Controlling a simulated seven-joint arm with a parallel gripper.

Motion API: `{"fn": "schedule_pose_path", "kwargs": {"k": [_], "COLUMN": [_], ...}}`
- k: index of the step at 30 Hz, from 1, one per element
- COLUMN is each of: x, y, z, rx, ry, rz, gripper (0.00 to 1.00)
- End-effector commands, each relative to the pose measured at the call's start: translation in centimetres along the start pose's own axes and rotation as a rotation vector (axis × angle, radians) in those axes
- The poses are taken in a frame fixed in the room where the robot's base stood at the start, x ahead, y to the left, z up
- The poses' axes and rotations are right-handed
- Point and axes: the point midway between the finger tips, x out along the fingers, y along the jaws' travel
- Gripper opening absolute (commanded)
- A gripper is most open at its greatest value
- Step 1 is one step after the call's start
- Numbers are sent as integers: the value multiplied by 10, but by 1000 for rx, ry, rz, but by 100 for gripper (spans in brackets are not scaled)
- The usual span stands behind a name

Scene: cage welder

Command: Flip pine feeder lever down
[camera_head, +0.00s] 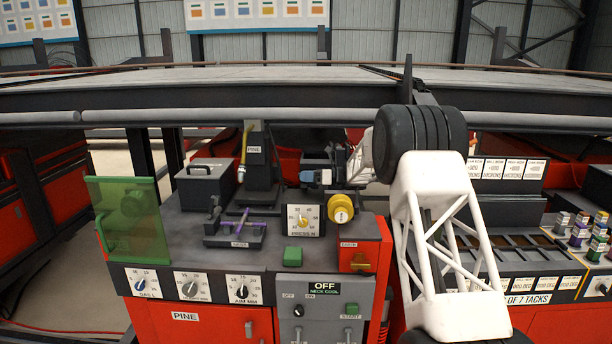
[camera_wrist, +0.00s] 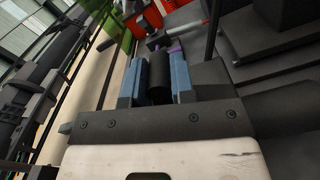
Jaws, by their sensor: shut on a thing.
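My gripper (camera_head: 318,178) is behind the pine console, right of the black post labelled PINE (camera_head: 255,150). In the wrist view its two blue fingers (camera_wrist: 160,80) are closed on either side of a black cylindrical handle (camera_wrist: 159,76), which looks like the pine feeder lever. The fingers touch it or nearly so on both sides. In the head view the handle cannot be made out clearly among the dark parts around the gripper, so its angle is hard to tell.
A long grey-black beam (camera_head: 220,105) runs behind. Another console with tack bins (camera_head: 525,240) stands at right.

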Motion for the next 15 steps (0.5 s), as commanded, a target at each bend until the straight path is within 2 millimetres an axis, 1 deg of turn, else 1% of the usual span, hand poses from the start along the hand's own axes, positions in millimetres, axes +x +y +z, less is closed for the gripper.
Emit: {"fn": "schedule_pose_path", "kwargs": {"k": [5,15], "x": [-1,-1], "y": [2,3], "z": [-5,-6], "rx": [4,4], "ry": [0,0], "rz": [0,0], "gripper": [0,0]}}
